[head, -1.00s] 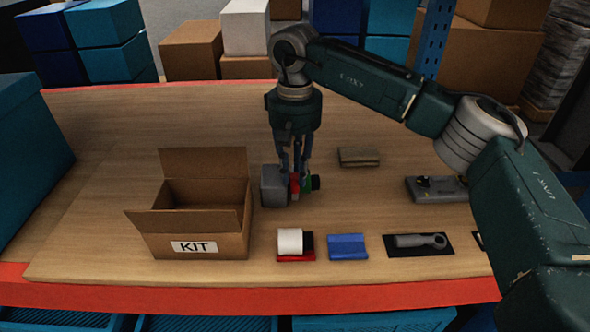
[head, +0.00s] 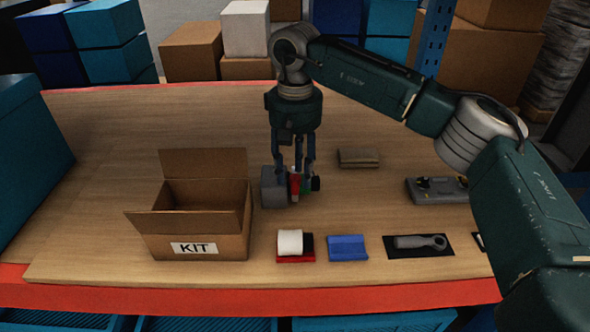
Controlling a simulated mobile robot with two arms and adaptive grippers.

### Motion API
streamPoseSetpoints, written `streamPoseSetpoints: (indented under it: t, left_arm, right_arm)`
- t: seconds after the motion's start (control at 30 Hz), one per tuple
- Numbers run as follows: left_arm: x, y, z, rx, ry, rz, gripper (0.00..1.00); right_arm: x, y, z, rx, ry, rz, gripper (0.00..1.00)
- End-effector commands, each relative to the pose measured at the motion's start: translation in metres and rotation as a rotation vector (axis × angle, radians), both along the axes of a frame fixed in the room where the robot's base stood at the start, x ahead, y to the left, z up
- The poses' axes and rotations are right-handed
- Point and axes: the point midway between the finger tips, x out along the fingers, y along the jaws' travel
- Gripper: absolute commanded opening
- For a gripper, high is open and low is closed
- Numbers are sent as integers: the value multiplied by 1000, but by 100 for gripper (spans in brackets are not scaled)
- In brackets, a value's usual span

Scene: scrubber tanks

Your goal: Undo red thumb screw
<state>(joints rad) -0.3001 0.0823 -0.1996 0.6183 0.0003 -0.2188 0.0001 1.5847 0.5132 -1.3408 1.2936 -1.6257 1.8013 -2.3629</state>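A small grey block (head: 273,188) stands on the wooden table, just right of the KIT box. On its right side are a small red part (head: 295,183), which looks like the red thumb screw, a green part (head: 305,187) and a black end piece (head: 315,184). My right gripper (head: 297,176) points straight down over the red and green parts. Its fingers hide some of them. Whether the fingers grip the red part or only straddle it is too small to tell. My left gripper is not in view.
An open cardboard KIT box (head: 196,243) stands at left. In front lie a white roll on a red base (head: 296,257), a blue block (head: 347,247) and a grey tool (head: 420,242) on a black mat. A tan block (head: 358,157) and grey fixture (head: 437,190) lie right.

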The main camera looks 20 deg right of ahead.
Motion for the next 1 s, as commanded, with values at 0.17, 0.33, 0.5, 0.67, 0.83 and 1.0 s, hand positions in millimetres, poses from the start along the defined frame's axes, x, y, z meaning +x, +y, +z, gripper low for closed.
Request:
streamPoseSetpoints:
  t: [0.17,0.33,0.5,0.67,0.83,1.0]
  left_arm:
    - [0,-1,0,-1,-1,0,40]
    - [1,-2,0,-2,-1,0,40]
    - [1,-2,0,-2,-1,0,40]
    - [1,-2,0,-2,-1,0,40]
    - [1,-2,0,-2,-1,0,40]
    - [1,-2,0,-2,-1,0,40]
  right_arm:
    - [1,1,29,2,-6,0,40]
    - [1,1,66,2,-6,-1,40]
    - [1,1,98,3,-6,0,40]
    - [1,0,114,3,-5,-1,40]
    - [0,0,118,1,-4,0,40]
    - [0,0,118,1,-4,0,40]
